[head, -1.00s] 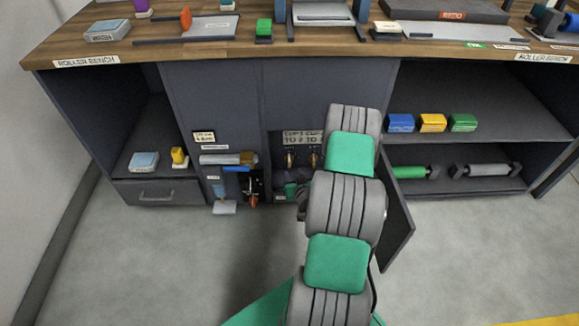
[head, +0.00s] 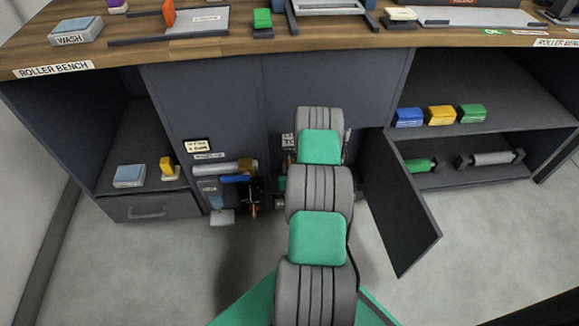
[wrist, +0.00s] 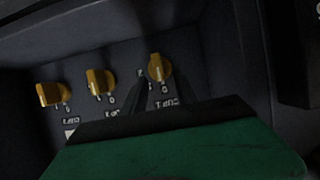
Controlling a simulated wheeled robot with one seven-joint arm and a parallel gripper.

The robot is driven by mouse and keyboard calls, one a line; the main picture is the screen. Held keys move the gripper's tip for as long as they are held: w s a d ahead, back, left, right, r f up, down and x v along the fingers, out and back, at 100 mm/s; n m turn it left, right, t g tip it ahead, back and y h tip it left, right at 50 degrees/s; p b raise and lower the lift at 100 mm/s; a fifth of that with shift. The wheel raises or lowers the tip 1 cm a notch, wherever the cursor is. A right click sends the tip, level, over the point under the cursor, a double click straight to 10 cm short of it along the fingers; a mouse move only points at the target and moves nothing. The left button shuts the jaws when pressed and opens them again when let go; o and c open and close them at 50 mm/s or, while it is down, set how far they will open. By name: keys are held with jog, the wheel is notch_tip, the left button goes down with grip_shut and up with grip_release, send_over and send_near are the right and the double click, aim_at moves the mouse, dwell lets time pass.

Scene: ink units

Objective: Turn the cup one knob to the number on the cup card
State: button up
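The wrist view shows a row of three yellow knobs on a dark panel. The rightmost knob (wrist: 158,66), with a white label below it that seems to read CUP 1, stands between the fingertips of my gripper (wrist: 161,77). The fingers are apart, one on each side of its lower part; I cannot tell whether they touch it. The middle knob (wrist: 100,81) and left knob (wrist: 53,94) are free. In the head view, a pale card (head: 288,140) shows only its left edge beside my arm, so its number is hidden. My arm also hides the gripper there.
An open cabinet door (head: 402,205) stands right of my arm. Left of the opening are a grey cylinder with a blue part (head: 225,168) and a small card (head: 197,146). Open shelves (head: 490,105) flank the right side. The bench top (head: 230,45) overhangs the panel.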

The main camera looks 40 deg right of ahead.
jog(key=shift+w+d+f, duration=0.25)
jog(key=shift+w+d, duration=0.05)
jog(key=shift+w, duration=0.2)
jog(key=shift+c, duration=0.5)
grip_shut()
